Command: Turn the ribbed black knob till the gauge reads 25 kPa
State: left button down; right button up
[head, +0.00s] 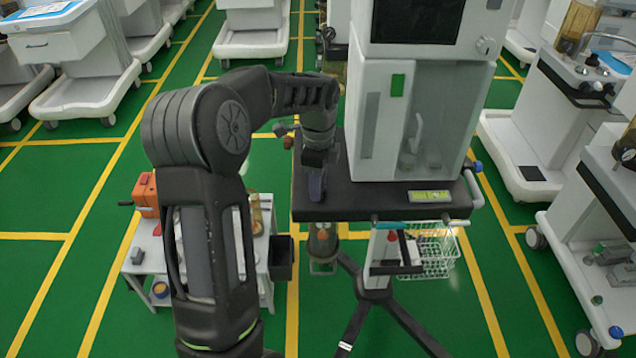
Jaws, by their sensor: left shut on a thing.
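My left gripper (316,186) points down at the left edge of the cart's black shelf (385,200). It is shut, and its fingers and wrist cover what is between them, at the place of the ribbed black knob. The knob itself is hidden from this view. I cannot make out the gauge face or a reading. A clear canister (323,243) hangs below the shelf edge, under the gripper. My right gripper is not in view.
A white cabinet (440,120) stands on the shelf, right of my gripper. A wire basket (437,252) hangs below. A small white table (140,262) with an orange device (146,193) stands left, partly behind my arm. More carts stand at right.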

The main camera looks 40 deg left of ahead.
pick_arm(q)
jog(key=c, duration=1)
grip_release()
notch_tip(320, 180, up, 8)
jog(key=shift+f, duration=0.1)
